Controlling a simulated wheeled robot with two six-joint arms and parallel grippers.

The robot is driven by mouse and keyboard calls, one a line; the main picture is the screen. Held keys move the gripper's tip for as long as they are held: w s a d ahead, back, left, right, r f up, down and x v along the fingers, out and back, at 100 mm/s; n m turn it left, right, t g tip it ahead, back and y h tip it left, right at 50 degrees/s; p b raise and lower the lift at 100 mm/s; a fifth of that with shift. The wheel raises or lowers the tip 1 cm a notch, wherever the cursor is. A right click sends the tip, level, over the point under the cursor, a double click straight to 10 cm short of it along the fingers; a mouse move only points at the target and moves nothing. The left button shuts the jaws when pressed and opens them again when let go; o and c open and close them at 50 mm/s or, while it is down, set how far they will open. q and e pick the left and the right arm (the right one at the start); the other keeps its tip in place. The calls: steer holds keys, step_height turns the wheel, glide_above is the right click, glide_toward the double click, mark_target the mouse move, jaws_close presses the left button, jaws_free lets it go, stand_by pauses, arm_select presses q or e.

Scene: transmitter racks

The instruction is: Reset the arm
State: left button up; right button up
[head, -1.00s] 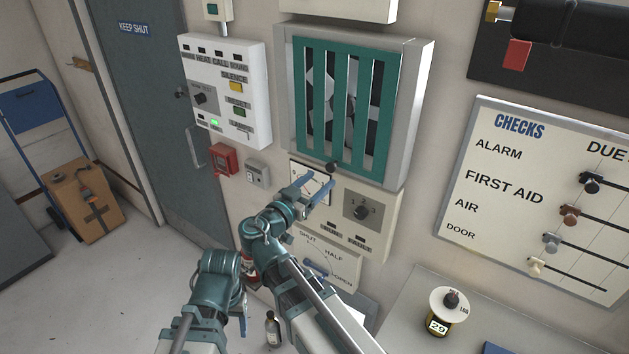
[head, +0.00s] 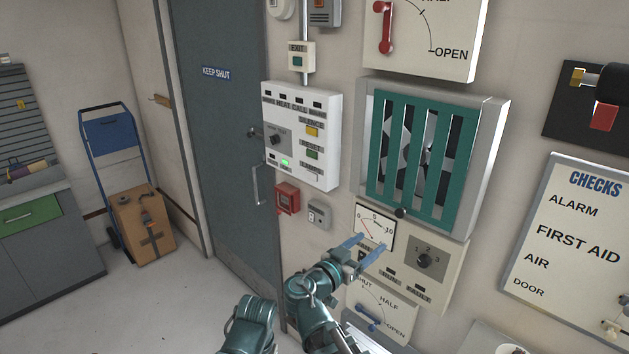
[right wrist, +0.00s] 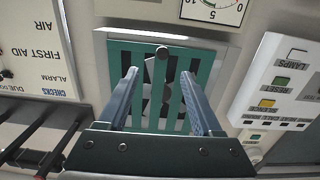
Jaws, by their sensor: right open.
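My right gripper (head: 370,245) has blue fingers, spread apart with nothing between them. In the head view it appears in front of the gauge (head: 374,227) below the fan grille (head: 413,160). I cannot tell the exact gap to the wall. My right arm is bent in the lower middle of the head view. My left gripper does not show.
Around the arm on the wall are a white alarm panel (head: 301,135), a red call box (head: 287,198), a rotary switch panel (head: 440,262) and a SHUT/HALF/OPEN lever plate (head: 398,306). A checks board (head: 570,235) hangs at right. Open floor (head: 190,310) lies at left, near a box on a trolley (head: 147,225).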

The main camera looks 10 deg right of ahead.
steer(key=s+a+f+n+g+y+b, duration=0.3)
steer(key=s+f, duration=0.1)
steer(key=f, duration=0.7)
steer(key=s+a+f+n+g+y+b, duration=0.2)
steer(key=s+f+n+g+y+b, duration=0.2)
steer(key=f, duration=0.8)
steer(key=s+a+f+n+g+y+b, duration=0.3)
steer(key=s+a+f+n+y, duration=0.3)
steer(key=s+a+f, duration=0.3)
steer(key=shift+a+n+g, duration=0.5)
steer(key=shift+a+n, duration=0.1)
steer(key=shift+a, duration=0.55)
